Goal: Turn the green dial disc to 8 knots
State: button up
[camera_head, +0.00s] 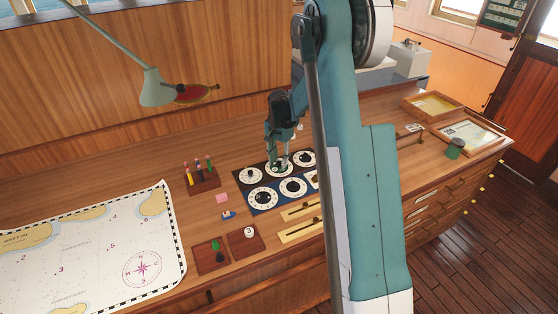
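A dial panel (273,207) lies on the wooden desk, black along its back row and blue along its front row. It bears several white-faced round dials. My gripper (281,162) points down over the middle dial of the back row (273,173). Its fingertips are at or just above that dial and cover part of it. Some green shows there, but I cannot tell disc from fingers. Whether the fingers are open, shut or touching is too small to tell. The dial numbers are unreadable. My arm hides the panel's right end.
A chart (85,250) covers the desk's left. A peg holder (204,184), a pink block (222,198) and two wooden trays (236,250) stand left of the panel. Brass slider plates (300,231) lie in front. A lamp (155,90) overhangs the back left.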

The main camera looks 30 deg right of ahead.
jog(key=c, duration=0.9)
jog(key=shift+n+b, duration=0.4)
jog(key=n+b, duration=0.1)
jog(key=n, duration=0.1)
jog(key=shift+f+n+b, duration=0.1)
jog(key=shift+n+b, duration=0.2)
jog(key=shift+b, duration=0.1)
jog(key=shift+n+b, duration=1.15)
jog(key=shift+n, duration=1.05)
jog(key=o, duration=0.9)
